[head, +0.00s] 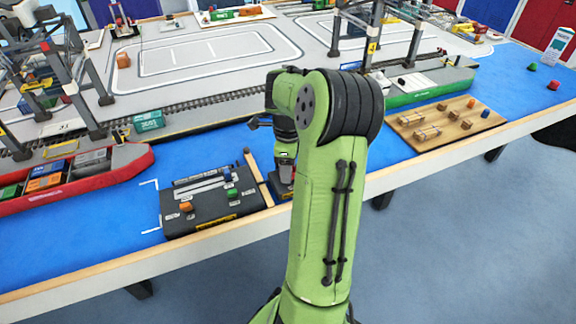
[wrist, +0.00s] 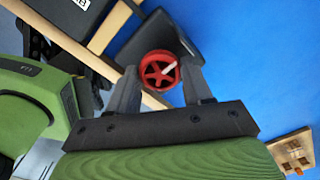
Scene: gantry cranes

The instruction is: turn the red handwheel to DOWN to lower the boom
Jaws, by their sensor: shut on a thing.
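The red handwheel (wrist: 157,73) shows in the wrist view, with open spokes and a pale mark on its right part. It sits on a dark box (wrist: 196,28) on the blue table. My gripper (wrist: 159,66) has one finger on each side of the wheel and is shut on its rim. I cannot read a DOWN label or tell which way the wheel is set.
A dark control panel (head: 212,214) with orange, green and blue knobs stands left of my arm, with a wooden strip (head: 258,178) beside it. A wooden board (head: 445,124) with small blocks lies to the right. Gantry cranes, a red boat (head: 120,165) and a green boat (head: 430,97) stand behind.

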